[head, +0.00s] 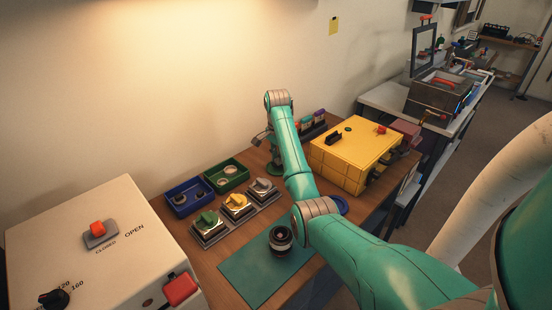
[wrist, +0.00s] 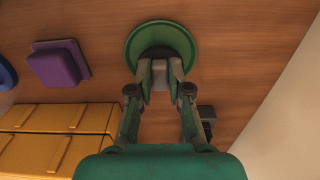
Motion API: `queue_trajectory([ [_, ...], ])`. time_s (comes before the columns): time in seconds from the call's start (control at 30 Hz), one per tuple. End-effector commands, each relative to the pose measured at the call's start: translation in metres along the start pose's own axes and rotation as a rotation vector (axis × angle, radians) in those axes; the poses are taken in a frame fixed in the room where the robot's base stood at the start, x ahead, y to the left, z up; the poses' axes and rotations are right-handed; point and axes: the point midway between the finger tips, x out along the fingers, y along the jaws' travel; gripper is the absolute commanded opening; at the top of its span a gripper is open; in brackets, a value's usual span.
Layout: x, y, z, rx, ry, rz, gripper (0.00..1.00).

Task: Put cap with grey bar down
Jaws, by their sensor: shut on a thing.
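My gripper (wrist: 160,80) points down at the table and is shut on a grey bar (wrist: 159,74), the grip of the cap. The bar stands in front of a round green dish-like disc (wrist: 186,42) with a raised rim. A darker patch lies inside the rim beyond the bar; I cannot tell cap body from shadow there. Whether the cap touches the disc is unclear. In the head view my forearm hides most of this spot; only a bit of green disc (head: 274,169) shows beside it on the table.
A yellow case (head: 352,150) stands right of my arm. A black lens (head: 280,240) stands on the green mat (head: 245,272). Blue (head: 178,211) and green bins sit by the wall, near several knobbed square pads. A purple block (wrist: 58,64) lies left in the wrist view.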

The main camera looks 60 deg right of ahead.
Motion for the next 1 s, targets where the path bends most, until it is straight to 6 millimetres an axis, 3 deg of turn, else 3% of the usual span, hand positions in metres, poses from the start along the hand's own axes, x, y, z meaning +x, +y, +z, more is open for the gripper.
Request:
queue_trajectory([
  [0.13, 0.015, 0.009, 0.005, 0.002, 0.0, 0.0, 0.04],
  [0.6, 0.021, 0.011, 0.006, 0.002, 0.0, 0.0, 0.04],
  [0.63, 0.02, 0.01, 0.006, 0.002, 0.0, -0.001, 0.25],
  [0.7, 0.02, 0.01, 0.006, 0.002, 0.0, 0.0, 0.43],
  [1.0, 0.019, 0.01, 0.006, 0.002, 0.0, -0.001, 0.43],
])
